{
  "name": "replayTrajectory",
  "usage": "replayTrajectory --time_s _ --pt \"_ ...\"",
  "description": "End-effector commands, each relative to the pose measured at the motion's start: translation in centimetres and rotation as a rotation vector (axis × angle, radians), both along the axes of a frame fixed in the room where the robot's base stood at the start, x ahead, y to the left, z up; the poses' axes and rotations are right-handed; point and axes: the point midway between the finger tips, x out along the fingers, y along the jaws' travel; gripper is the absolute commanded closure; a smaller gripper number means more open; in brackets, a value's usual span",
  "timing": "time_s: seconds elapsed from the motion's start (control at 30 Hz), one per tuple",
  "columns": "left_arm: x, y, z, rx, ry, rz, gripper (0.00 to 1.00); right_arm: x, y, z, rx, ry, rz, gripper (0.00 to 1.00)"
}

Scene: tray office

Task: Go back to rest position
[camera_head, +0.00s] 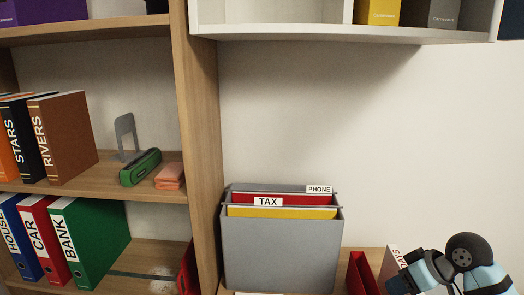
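My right arm (462,268), with light blue and black parts, shows at the bottom right corner. Its fingertips are not clear, so I cannot tell whether that gripper is open or shut. It partly covers a white-and-dark labelled item (394,258) whose text is mostly hidden. My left gripper is not in view.
A grey file box (282,252) with TAX and PHONE folders stands on the desk at bottom centre. A red holder (360,274) is right of it. The wooden shelf (203,140) holds binders, a green case (140,167) and a pink item (170,177). A white shelf (300,32) overhangs above.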

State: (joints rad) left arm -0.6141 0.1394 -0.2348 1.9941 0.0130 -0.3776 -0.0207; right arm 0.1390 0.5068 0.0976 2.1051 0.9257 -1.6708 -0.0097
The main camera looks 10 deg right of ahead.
Motion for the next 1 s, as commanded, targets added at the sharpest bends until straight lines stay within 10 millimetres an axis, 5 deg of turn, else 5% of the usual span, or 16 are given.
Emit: replayTrajectory --time_s 0.1,0.23,0.4,0.7,1.0 --pt "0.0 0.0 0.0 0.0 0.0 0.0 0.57 -5.1 3.5 -6.5 -0.072 0.059 -0.032 0.64" --pt "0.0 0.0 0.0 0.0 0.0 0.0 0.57 -10.9 6.5 -11.0 -0.152 0.102 -0.076 0.64" --pt "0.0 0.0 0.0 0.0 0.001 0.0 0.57 -16.9 8.7 -13.5 -0.229 0.134 -0.131 0.64" --pt "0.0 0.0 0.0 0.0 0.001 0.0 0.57 -24.5 10.5 -14.2 -0.326 0.174 -0.216 0.64" --pt "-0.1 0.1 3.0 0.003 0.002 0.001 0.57 -20.8 12.5 -16.3 -0.257 -0.037 -0.204 0.64"
